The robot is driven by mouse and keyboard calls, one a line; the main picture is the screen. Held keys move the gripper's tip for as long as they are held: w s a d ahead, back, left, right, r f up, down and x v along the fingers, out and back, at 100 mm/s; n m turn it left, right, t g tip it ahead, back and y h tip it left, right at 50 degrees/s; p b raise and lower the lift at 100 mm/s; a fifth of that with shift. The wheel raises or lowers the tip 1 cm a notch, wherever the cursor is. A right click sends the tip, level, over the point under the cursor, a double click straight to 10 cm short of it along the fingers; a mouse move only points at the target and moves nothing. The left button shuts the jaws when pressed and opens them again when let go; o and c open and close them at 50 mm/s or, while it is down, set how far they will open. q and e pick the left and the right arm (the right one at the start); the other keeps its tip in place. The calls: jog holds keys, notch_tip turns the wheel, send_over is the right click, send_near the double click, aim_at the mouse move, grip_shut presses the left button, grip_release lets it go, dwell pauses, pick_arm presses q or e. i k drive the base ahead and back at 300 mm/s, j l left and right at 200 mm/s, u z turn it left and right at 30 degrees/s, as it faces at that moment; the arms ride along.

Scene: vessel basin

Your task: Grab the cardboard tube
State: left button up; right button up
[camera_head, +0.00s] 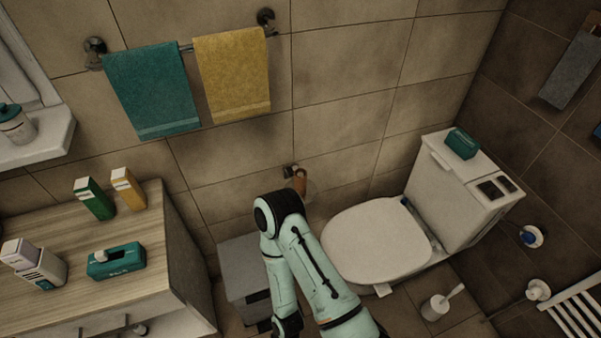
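A small brown cardboard tube (299,181) hangs at a dark wall holder, low on the tiled wall, left of the toilet. My mint-green arm, which looks like the right one, rises from the bottom edge and bends at a dark elbow just below the tube. Its forearm runs back down to a dark wrist part at the bottom edge. No gripper fingers show there. The elbow appears close to the tube in the picture, but I cannot tell the distance in depth. My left arm and gripper are out of view.
A grey bin (243,264) stands below the holder, partly behind my arm. A white toilet (375,245) is to the right. A wooden-topped cabinet (60,245) with boxes is at left. A toilet brush (436,306) stands on the floor. Teal (152,90) and yellow (232,75) towels hang above.

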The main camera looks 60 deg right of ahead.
aim_at(299, 183)
jog(key=k+l, duration=0.1)
jog(key=l, duration=0.25)
jog(key=k+l+u, duration=0.1)
jog(key=l, duration=0.3)
jog(key=k+l, duration=0.1)
jog(key=l, duration=0.25)
jog(key=k+l+u, duration=0.1)
jog(key=l, duration=0.3)
jog(key=i, duration=0.15)
